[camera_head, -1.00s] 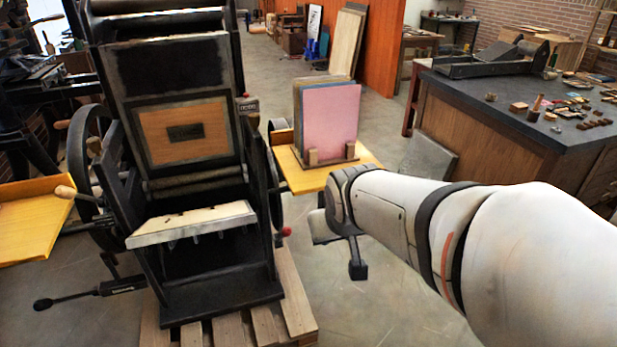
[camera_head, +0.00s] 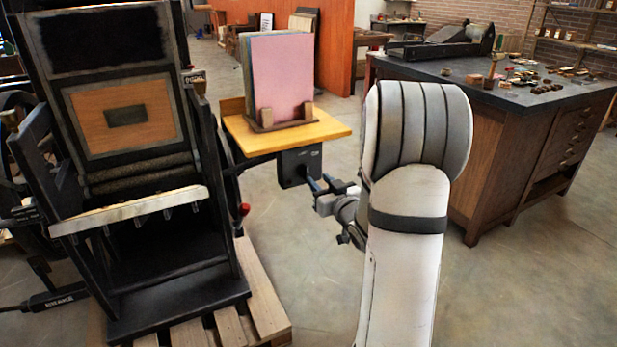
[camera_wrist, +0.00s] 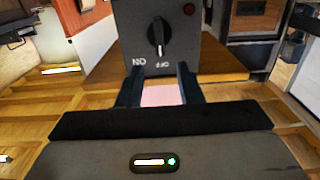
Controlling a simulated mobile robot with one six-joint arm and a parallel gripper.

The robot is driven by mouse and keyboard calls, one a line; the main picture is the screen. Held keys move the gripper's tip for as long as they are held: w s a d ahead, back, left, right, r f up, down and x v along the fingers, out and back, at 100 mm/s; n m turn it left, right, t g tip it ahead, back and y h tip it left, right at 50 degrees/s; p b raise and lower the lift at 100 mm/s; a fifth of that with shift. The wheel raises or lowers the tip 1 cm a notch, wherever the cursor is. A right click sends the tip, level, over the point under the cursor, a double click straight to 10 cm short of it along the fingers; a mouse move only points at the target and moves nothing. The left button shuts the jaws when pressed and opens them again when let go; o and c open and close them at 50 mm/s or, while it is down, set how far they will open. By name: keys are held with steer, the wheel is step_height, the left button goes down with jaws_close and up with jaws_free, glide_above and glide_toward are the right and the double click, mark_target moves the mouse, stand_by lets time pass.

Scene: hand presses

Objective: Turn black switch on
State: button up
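The black switch (camera_wrist: 157,37) is a rotary knob on a dark box, seen in the wrist view. The picture is upside down there, with the labels "ON" (camera_wrist: 138,64) and "OFF" (camera_wrist: 163,64) below the knob. The knob's white mark points down, nearer the "OFF" label. My gripper (camera_wrist: 160,82) is open and empty, its two fingers spread before the box face, apart from the knob. In the head view the dark box (camera_head: 298,166) hangs under the wooden shelf, with my gripper (camera_head: 318,184) just to its right. The knob itself is not visible there.
A small dark red light (camera_wrist: 189,8) sits beside the knob. The wooden shelf (camera_head: 335,130) holds a rack of pink and grey sheets (camera_head: 280,75). The black hand press (camera_head: 165,285) stands left on a pallet (camera_head: 265,300). A cabinet (camera_head: 505,160) is at the right.

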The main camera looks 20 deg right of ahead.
mark_target(308, 169)
steer(key=w, duration=0.7)
steer(key=shift+a, duration=0.2)
steer(key=shift+c, duration=0.3)
